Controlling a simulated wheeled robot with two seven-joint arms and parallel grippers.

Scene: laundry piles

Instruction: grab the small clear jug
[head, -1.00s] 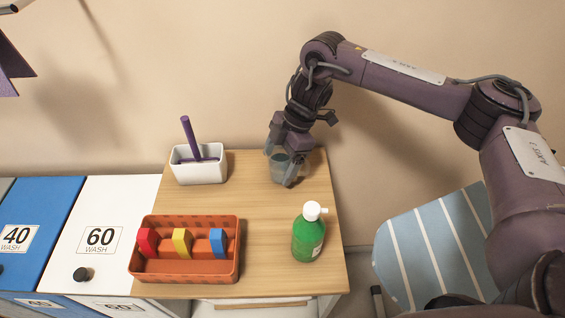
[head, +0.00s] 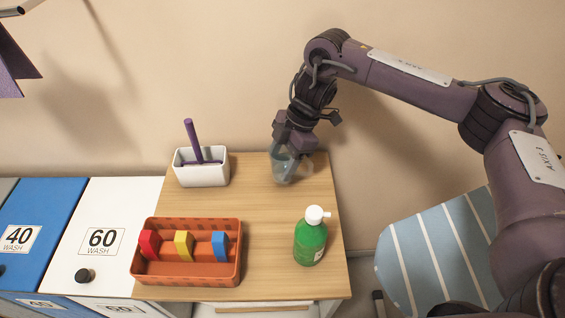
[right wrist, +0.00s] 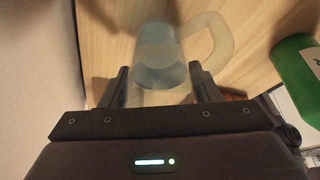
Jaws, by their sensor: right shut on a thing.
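The small clear jug (head: 281,170) is at the back right of the wooden tabletop, upright or nearly so, with faint bluish contents or tint. My right gripper (head: 294,156) comes down over it from above and is shut on it. In the right wrist view the jug (right wrist: 162,62) sits between the two dark fingers (right wrist: 163,88), and its pale loop handle (right wrist: 217,42) points right. I cannot tell whether its base touches the table.
A green bottle with a white cap (head: 310,242) stands front right on the tabletop (head: 270,215). A white holder (head: 202,175) with a purple-handled tool is at back left. An orange basket (head: 190,279) with coloured blocks is front left. A striped board (head: 430,255) is at right.

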